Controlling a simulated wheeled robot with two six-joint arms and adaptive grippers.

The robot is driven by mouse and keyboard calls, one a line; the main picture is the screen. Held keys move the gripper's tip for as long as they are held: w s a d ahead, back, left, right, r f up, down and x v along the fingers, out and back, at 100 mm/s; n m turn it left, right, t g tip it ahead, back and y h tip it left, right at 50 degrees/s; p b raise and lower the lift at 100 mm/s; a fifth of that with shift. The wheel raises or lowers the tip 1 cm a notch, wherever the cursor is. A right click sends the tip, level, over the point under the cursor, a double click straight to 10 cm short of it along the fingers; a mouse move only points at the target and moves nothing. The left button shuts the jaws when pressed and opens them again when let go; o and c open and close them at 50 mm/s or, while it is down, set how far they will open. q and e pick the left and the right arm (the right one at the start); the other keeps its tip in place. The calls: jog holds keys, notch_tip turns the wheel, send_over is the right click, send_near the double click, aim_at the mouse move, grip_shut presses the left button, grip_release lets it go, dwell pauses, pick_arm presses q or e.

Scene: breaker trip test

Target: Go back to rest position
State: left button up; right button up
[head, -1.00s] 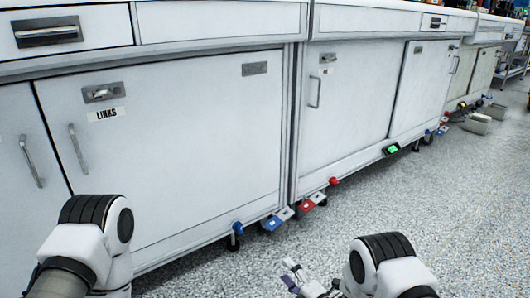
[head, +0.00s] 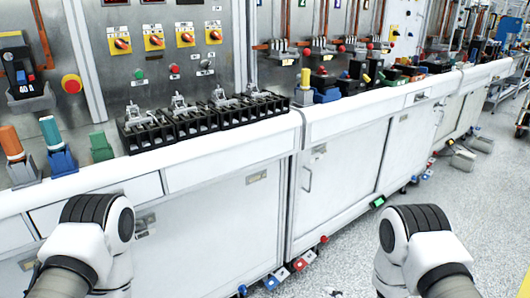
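My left arm (head: 90,245) comes in at the lower left, in front of the white cabinet front. Its gripper is outside the picture. My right arm (head: 425,250) is at the lower right, over the speckled floor. A small pale bit at the bottom edge, left of this arm, may be a tip of my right gripper (head: 335,292). Too little of it shows to tell whether it is open or shut. No held object is visible at either arm.
A white bench (head: 240,148) runs along the left and back. On it stand several black breaker-like units (head: 205,118) and coloured plug-like blocks (head: 55,148). Switch panels (head: 150,60) rise behind. Small coloured boxes (head: 300,262) line the cabinet foot. The floor (head: 475,205) at right is mostly clear.

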jog(key=s+d+r+m+g+h+p, duration=0.2)
jog(key=s+d+r+m+g+p, duration=0.15)
jog(key=s+r+p, duration=0.3)
pick_arm(q)
notch_tip(320, 180, up, 14)
jog(key=s+p, duration=0.1)
jog(key=p, duration=0.2)
jog(key=shift+s+r+p, duration=0.2)
jog(key=shift+p, duration=0.2)
pick_arm(e)
jog(key=s+d+r+m+g+h, duration=0.1)
jog(key=s+d+r+m+g, duration=0.1)
jog(key=s+m+g, duration=0.2)
jog(key=s+d+r+m+g+h, duration=0.1)
jog(key=s+m+g, duration=0.3)
jog(key=s+m, duration=0.6)
jog(key=s+d+r, duration=0.1)
jog(key=s, duration=0.9)
jog(key=shift+s, duration=0.35)
pick_arm(q)
jog(key=shift+d, duration=0.1)
